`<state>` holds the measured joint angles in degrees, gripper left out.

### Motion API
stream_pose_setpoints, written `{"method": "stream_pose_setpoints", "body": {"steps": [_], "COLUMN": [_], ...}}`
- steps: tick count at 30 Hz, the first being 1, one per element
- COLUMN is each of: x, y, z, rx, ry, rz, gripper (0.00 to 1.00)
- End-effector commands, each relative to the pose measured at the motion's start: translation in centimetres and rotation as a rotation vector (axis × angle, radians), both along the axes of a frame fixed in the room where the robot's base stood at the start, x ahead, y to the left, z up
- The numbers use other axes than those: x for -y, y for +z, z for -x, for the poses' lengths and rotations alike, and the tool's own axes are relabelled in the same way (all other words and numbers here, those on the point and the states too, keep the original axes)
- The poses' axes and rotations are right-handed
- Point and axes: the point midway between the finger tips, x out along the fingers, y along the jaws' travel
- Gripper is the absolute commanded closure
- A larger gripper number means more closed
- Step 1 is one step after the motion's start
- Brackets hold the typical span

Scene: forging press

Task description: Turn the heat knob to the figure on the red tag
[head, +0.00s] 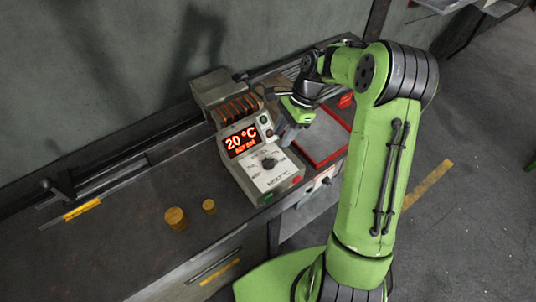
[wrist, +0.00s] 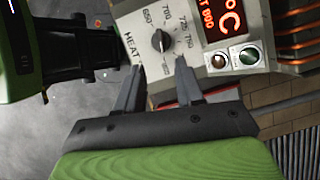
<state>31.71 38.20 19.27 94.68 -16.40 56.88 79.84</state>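The heat knob (head: 268,163) is a dark knob on the sloping pale face of the heater box (head: 282,182). In the wrist view the knob (wrist: 161,41) sits among printed figures, among them 650, 700, 725 and 750. The heater's display (head: 241,140) reads 20 °C, with a smaller set line below that is hard to read. My gripper (wrist: 159,64) is open and empty, its two fingers apart, close to the knob and not around it. In the head view it hangs just above and right of the knob. I cannot make out a red tag with a readable figure.
A red-edged tray (head: 322,162) lies right of the heater, with a red object (head: 346,100) behind it. Glowing coils (head: 238,108) sit behind the display. Two brass cylinders (head: 176,218) stand left on the bench. The bench's left part is mostly clear.

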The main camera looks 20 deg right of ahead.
Motion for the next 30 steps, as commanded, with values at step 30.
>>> {"method": "stream_pose_setpoints", "body": {"steps": [30], "x": [-3.5], "y": [-8.5], "z": [0.5], "rx": [0.001], "ry": [0.002], "rz": [0.002], "gripper": [1.0]}}
